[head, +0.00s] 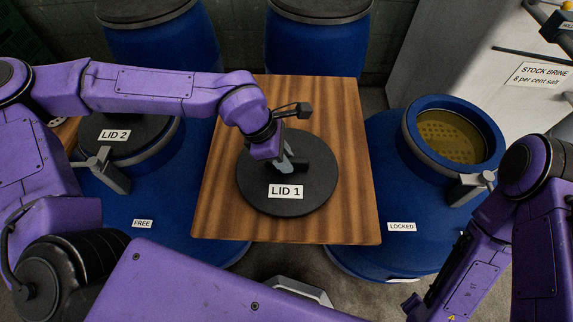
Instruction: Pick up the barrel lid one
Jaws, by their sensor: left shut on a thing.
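The barrel lid one, a round black disc (315,199) with a white "LID 1" label, is over a wooden board (223,205) at the middle of the head view. It looks flat; I cannot tell whether it touches the board. My left gripper (286,163) comes down on the lid's raised dark handle (297,164) and is shut on it. The wrist partly hides the fingers and the handle. My right arm is at the right edge, and its gripper is not in view.
A blue barrel marked "LOCKED" (390,247), its top open on yellowish contents, stands right of the board. A barrel marked "FREE" (175,200) with lid two (125,148) stands left. Two lidded barrels stand behind. A "STOCK BRINE" sign (541,75) is at upper right.

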